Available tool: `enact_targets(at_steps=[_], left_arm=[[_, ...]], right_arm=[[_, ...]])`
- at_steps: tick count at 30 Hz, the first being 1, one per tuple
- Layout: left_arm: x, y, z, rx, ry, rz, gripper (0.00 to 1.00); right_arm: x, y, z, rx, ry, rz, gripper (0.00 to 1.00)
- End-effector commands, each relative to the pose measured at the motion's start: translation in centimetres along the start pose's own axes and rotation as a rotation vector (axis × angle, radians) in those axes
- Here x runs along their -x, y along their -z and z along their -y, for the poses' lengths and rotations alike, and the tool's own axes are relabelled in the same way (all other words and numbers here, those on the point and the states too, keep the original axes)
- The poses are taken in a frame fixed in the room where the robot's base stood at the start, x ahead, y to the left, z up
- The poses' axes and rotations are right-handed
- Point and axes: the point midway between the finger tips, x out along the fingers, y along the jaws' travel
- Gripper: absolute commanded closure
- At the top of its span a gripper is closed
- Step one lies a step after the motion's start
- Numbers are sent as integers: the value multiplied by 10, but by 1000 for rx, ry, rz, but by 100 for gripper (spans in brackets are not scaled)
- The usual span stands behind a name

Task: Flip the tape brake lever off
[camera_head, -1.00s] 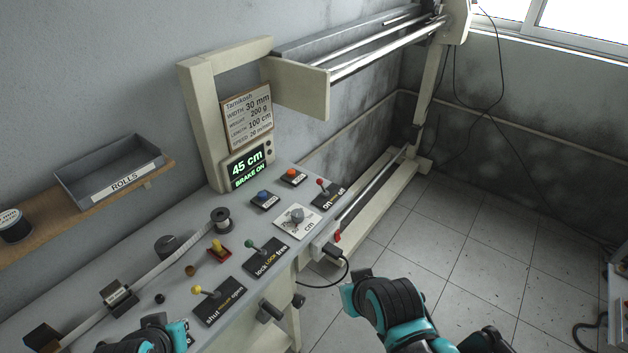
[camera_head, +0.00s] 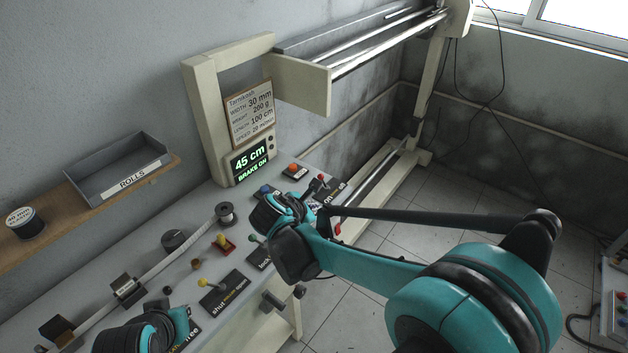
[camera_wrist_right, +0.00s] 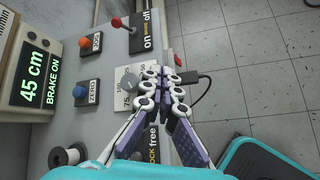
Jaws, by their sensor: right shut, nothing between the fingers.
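A red-knobbed lever (camera_head: 321,178) stands on a black on/off plate at the far right end of the grey panel. It also shows in the right wrist view (camera_wrist_right: 118,23), beside its plate (camera_wrist_right: 146,30); the plate's middle word is hidden there. The display (camera_head: 251,161) reads 45 cm, BRAKE ON. My right gripper (camera_head: 308,198) is over the panel near the white dial plate, and the arm partly hides it. In the right wrist view its fingers (camera_wrist_right: 165,80) are shut, empty and short of the lever. My left gripper (camera_head: 165,332) is at the bottom left; its fingers are unclear.
Orange (camera_wrist_right: 90,43) and blue (camera_wrist_right: 86,92) buttons and a dial (camera_wrist_right: 131,80) surround my right fingers. Yellow (camera_head: 203,283) and green (camera_head: 254,238) levers, a spool (camera_head: 226,213) and a tape guide (camera_head: 126,288) stand on the panel.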

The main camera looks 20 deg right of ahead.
Motion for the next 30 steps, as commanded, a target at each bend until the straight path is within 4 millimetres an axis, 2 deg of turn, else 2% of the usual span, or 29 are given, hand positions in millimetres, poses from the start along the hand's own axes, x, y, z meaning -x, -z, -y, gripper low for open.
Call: enact_targets(at_steps=[1, 3, 9, 13, 23, 26, 30], left_arm=[[4, 3, 0, 0, 0, 0, 100], [6, 4, 0, 0, 0, 0, 100], [9, 7, 0, 0, 0, 0, 100], [10, 7, 0, 0, 0, 0, 100], [9, 6, 0, 0, 0, 0, 100], [7, 5, 0, 0, 0, 0, 100], [2, 1, 0, 0, 0, 0, 100]], right_arm=[[-5, 10, -17, 123, -11, 40, 100], [-12, 21, -33, 286, -19, 100, 100], [-22, 43, -55, 566, -15, 211, 100], [-24, 47, -59, 619, -12, 233, 100], [-25, 47, -59, 620, -11, 233, 100], [-32, 46, -59, 619, -10, 233, 100], [-53, 42, -60, 617, -9, 233, 100]])
